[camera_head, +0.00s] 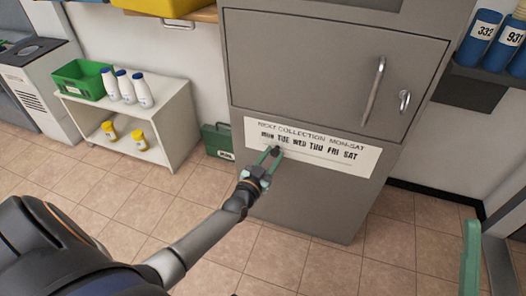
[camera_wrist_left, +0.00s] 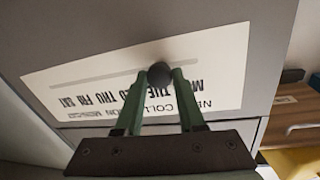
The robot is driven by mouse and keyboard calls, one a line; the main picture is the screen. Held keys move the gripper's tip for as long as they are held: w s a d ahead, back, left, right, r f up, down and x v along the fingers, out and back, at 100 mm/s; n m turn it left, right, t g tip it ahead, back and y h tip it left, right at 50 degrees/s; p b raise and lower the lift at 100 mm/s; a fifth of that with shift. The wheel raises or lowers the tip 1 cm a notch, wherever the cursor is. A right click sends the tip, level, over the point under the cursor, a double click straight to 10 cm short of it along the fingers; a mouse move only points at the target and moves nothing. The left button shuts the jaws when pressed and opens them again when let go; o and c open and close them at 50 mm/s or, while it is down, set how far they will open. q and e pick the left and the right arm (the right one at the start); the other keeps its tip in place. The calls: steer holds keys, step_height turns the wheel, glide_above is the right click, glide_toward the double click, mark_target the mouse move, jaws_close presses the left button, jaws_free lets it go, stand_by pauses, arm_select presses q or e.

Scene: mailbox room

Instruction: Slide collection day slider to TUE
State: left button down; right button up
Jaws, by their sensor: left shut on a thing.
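The collection day slider has a dark round knob (camera_head: 275,151) on a thin slot below the printed day names. It also shows in the left wrist view (camera_wrist_left: 160,75). The white label (camera_head: 350,161) reads MON to SAT. The knob sits below the gap between MON and TUE, near the left end of the row. My left gripper (camera_head: 267,158) has its green fingers closed on the knob from both sides. In the left wrist view, the fingers (camera_wrist_left: 160,88) meet at the knob. A green finger, apparently of my right gripper (camera_head: 470,258), shows at the right edge.
The grey mailbox cabinet (camera_head: 300,60) has a door handle (camera_head: 374,90) and a lock above the label. A white shelf (camera_head: 180,115) with bottles and a green crate (camera_head: 82,79) stands at left. A green box (camera_head: 218,141) is beside the cabinet. Tiled floor lies in front.

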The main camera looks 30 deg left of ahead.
arm_select(q)
steer(key=shift+w+d, duration=0.2)
steer(key=shift+d, duration=0.65)
steer(key=c, duration=0.5)
jaws_free()
